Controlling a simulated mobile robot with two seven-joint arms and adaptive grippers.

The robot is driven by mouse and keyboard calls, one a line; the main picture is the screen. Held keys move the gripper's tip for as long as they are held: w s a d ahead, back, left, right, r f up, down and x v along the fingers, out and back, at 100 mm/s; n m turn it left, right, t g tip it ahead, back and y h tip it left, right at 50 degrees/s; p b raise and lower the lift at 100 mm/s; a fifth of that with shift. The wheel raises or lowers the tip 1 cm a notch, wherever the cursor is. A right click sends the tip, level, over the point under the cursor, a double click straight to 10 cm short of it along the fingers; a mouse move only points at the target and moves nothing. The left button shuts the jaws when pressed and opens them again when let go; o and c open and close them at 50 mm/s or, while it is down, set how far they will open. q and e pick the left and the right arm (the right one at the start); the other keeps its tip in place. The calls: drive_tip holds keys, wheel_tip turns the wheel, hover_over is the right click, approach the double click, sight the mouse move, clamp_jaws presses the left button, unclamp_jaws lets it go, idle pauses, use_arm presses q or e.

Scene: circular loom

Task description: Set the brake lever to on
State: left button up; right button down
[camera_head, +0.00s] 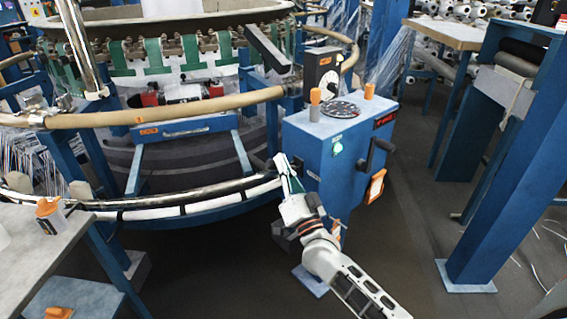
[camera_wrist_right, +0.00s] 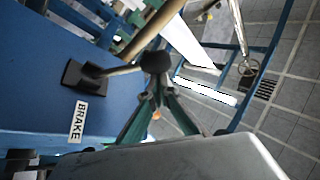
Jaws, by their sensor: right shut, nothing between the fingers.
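The brake lever (camera_wrist_right: 120,70) is a short metal rod with a black round knob (camera_wrist_right: 157,62), rising from a black mount on the blue control box (camera_wrist_right: 40,95). A white BRAKE label (camera_wrist_right: 75,122) is beside the mount. My right gripper (camera_wrist_right: 157,96) is shut and empty, its fingertips right at the knob; I cannot tell whether they touch it. In the head view my right gripper (camera_head: 285,172) is at the left side of the control box (camera_head: 310,148), where the lever is mostly hidden. My left gripper is not in view.
The loom's curved rails (camera_head: 215,191) lie close to the left of the gripper. A grey table (camera_head: 25,235) is at the left. A blue post (camera_head: 500,170) stands at the right.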

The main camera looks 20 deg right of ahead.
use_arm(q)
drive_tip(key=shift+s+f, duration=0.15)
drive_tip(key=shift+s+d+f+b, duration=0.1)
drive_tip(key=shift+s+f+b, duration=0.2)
use_arm(e)
drive_tip(key=shift+s+a+f+n+y, duration=0.1)
drive_tip(key=shift+a+f+n+y, duration=0.1)
drive_tip(key=shift+f+n+y, duration=0.3)
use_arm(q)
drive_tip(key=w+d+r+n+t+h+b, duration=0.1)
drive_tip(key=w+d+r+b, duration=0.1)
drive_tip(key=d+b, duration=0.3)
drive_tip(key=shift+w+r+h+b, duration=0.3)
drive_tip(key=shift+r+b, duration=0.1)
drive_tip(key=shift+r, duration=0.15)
use_arm(e)
wheel_tip(320, 180, down, 10)
drive_tip(key=a+n+g+y, duration=0.1)
drive_tip(key=n+g+y, duration=0.3)
drive_tip(key=n+y, duration=0.8)
drive_tip(key=shift+r+n, duration=0.2)
drive_tip(key=shift+n, duration=3.8)
